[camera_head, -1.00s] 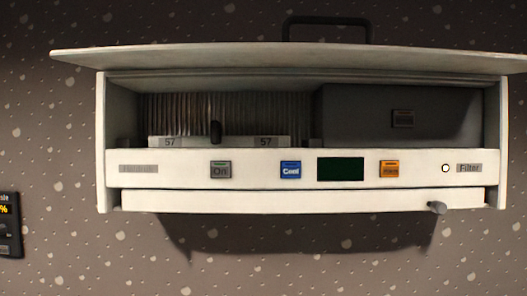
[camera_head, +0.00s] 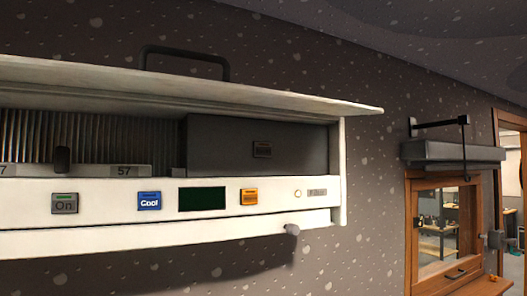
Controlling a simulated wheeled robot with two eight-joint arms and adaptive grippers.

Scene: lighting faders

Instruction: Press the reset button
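A white wall unit (camera_head: 100,240) with its front lid (camera_head: 180,82) raised fills the left of the head view. Its front strip carries a grey "On" button (camera_head: 65,203), a blue "Cool" button (camera_head: 149,201), a dark green display (camera_head: 201,199) and an orange button (camera_head: 249,197) whose label is too small to read. A small dark button (camera_head: 262,149) sits on the dark grey box (camera_head: 215,150) inside the open unit; its label is unreadable too. I cannot tell which one is the reset button. Neither of my grippers is in view.
A small round light (camera_head: 298,193) and a "Filter" label (camera_head: 317,192) are at the strip's right end. A grey knob (camera_head: 292,230) sticks out below. A black slider (camera_head: 62,160) stands inside. At right is a wooden-framed window (camera_head: 440,230) with a grey box above (camera_head: 452,152).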

